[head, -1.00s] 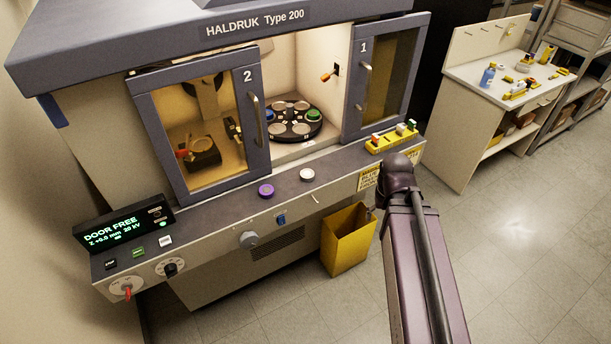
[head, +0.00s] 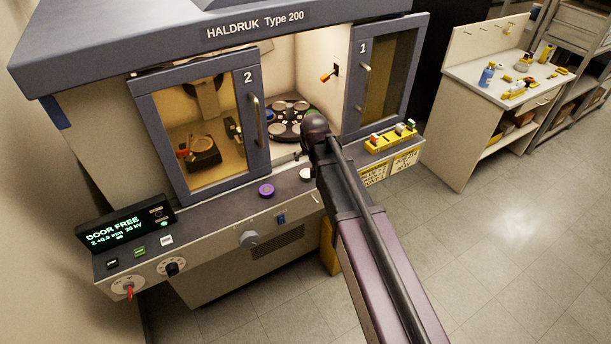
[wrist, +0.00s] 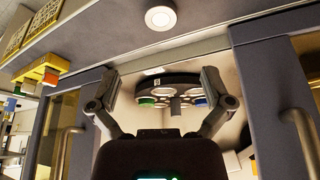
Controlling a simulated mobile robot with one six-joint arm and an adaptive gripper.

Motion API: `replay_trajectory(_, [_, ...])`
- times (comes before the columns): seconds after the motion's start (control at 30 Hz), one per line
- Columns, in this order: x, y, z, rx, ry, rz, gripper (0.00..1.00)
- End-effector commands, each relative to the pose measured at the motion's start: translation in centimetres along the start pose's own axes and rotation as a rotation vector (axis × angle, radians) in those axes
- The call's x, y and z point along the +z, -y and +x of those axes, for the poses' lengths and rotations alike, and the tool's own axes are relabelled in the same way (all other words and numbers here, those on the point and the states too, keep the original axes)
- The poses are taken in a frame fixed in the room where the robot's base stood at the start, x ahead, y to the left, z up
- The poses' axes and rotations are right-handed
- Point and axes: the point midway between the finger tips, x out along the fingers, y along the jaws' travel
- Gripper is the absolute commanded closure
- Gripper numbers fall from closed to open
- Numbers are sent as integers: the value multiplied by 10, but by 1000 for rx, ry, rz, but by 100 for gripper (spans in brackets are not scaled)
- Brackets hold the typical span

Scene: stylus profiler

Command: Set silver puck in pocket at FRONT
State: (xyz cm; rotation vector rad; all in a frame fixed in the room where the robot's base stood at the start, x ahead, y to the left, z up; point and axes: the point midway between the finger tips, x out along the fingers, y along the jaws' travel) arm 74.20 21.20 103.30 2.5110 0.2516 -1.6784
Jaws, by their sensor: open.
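The silver puck (head: 305,174) sits on the machine's front ledge, partly covered by my arm in the head view. In the wrist view the silver puck (wrist: 160,17) lies at the top, beyond the fingertips and apart from them. The dark round carousel (head: 288,126) stands inside the chamber between the doors. It shows several pale pockets, a blue puck (head: 268,115) and, in the wrist view, a green puck (wrist: 147,101). A small tag marks its rim; I cannot read FRONT. My gripper (wrist: 160,78) is open and empty; in the head view my arm hides it.
Door 2 (head: 207,130) and door 1 (head: 385,78) flank the chamber opening. A purple puck (head: 266,190) lies on the ledge left of the silver one. A yellow rack (head: 392,138) stands at the ledge's right end. A yellow bin (head: 329,248) is below, mostly hidden.

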Motion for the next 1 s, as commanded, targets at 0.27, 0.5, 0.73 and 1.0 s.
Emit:
replay_trajectory(0.27, [0,1,0,0,-1,-1,0])
replay_trajectory(0.5, [0,1,6,0,-1,-1,0])
replay_trajectory(0.73, [1,2,24,0,0,-2,0])
replay_trajectory(1.0, [1,2,47,-1,0,-2,0])
